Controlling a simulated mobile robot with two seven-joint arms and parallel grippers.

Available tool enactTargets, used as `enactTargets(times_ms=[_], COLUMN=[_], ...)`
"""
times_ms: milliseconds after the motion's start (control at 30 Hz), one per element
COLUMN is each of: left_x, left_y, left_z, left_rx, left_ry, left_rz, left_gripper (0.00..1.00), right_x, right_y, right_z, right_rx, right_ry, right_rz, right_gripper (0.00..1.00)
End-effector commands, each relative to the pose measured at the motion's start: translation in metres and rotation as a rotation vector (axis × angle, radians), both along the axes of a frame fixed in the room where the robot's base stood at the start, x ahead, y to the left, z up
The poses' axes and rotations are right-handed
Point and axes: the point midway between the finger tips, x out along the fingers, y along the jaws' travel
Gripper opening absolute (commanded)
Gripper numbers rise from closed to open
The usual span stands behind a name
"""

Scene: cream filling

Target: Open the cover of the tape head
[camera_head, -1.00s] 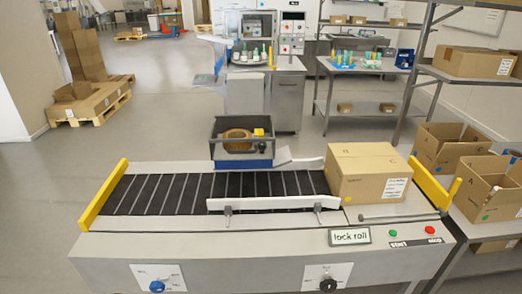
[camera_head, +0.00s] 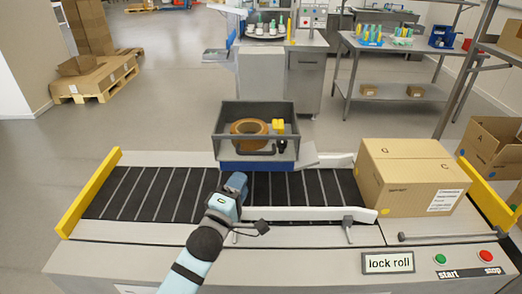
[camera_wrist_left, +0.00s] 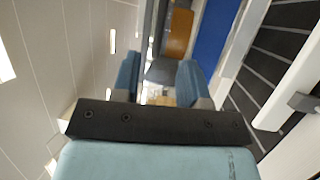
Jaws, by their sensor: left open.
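The tape head (camera_head: 256,165) stands behind the conveyor, a grey box-like housing on a blue base. A brown tape roll (camera_head: 249,130) and a yellow part (camera_head: 278,125) show inside it. Its cover (camera_head: 228,106) looks like a dark grey frame over the housing and appears down. My left gripper (camera_head: 236,184) is above the conveyor, in front of and a little left below the tape head, apart from it. In the left wrist view the left gripper (camera_wrist_left: 160,82) is open and empty, with the brown roll (camera_wrist_left: 179,33) and blue base (camera_wrist_left: 212,38) beyond the fingers. My right gripper is not in view.
A closed cardboard box (camera_head: 408,180) sits on the right of the roller conveyor (camera_head: 135,195). A white guide rail (camera_head: 300,213) runs along the front of the rollers. Yellow side guards (camera_head: 90,192) stand at the conveyor's ends. The left rollers are clear.

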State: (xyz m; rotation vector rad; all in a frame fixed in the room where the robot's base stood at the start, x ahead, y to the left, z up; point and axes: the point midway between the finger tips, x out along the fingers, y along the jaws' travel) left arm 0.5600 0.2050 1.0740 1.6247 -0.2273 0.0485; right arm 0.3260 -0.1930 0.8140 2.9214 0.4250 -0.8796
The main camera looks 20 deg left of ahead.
Motion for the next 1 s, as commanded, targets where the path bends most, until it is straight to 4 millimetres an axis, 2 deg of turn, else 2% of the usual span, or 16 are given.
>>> enactTargets(times_ms=[300,500,700,1000], left_x=[0.067,0.100,0.115,0.117], left_y=[-0.008,-0.012,-0.014,-0.014], left_z=[0.015,0.019,0.020,0.020], left_rx=[0.004,0.003,0.003,0.003], left_ry=[-0.001,0.000,0.001,0.001], left_rz=[0.001,0.001,0.001,0.001], left_gripper=[0.40,0.40,0.40,0.40], right_x=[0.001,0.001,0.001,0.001], right_y=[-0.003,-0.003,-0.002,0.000], right_z=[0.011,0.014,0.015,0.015], right_rx=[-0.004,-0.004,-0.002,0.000], right_ry=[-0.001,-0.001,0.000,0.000], right_rz=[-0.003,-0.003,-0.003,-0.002], right_gripper=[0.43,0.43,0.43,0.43])
